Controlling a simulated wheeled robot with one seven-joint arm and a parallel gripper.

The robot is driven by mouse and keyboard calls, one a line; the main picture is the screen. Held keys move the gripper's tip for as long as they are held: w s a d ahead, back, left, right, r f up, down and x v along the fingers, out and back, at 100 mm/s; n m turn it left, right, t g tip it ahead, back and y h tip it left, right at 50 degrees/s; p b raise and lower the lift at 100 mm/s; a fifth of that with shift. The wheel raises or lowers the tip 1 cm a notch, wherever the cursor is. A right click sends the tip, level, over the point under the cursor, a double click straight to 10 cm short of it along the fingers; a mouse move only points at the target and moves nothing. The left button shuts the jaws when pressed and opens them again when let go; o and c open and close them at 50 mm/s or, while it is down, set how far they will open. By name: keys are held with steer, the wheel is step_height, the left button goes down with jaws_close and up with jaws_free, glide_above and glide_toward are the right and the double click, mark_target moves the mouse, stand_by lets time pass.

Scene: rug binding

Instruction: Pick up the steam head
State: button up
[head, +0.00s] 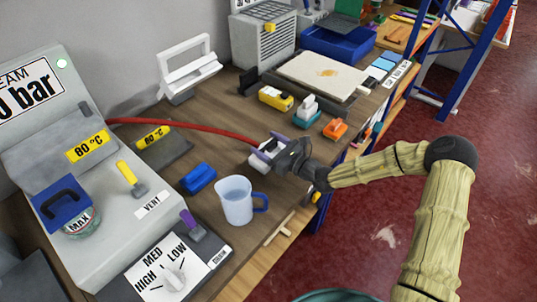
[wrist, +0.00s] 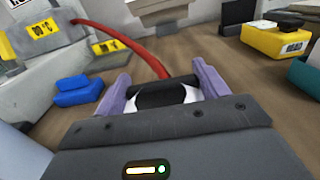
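The steam head (head: 259,163) is a pale piece with a black bar, at the end of a red hose, over the wooden bench. My gripper (head: 272,147) is at it and hides much of it in the head view. In the wrist view, the purple fingers of my gripper (wrist: 163,88) stand wide apart. The steam head's black bar and white body (wrist: 165,95) lie between them. The bar reaches close to both fingers; I cannot tell whether they press on it, nor whether the steam head rests on the bench.
A blue jug (head: 236,200) and blue block (head: 198,178) stand nearby. The steam station (head: 110,215) is at left. A yellow block (head: 276,98), a teal-based piece (head: 305,110) and an orange piece (head: 334,128) are behind. Bare bench (head: 215,118) lies beyond the hose.

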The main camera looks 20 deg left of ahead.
mark_target(269, 144)
steer(key=c, duration=0.8)
steer(key=shift+r, duration=5.05)
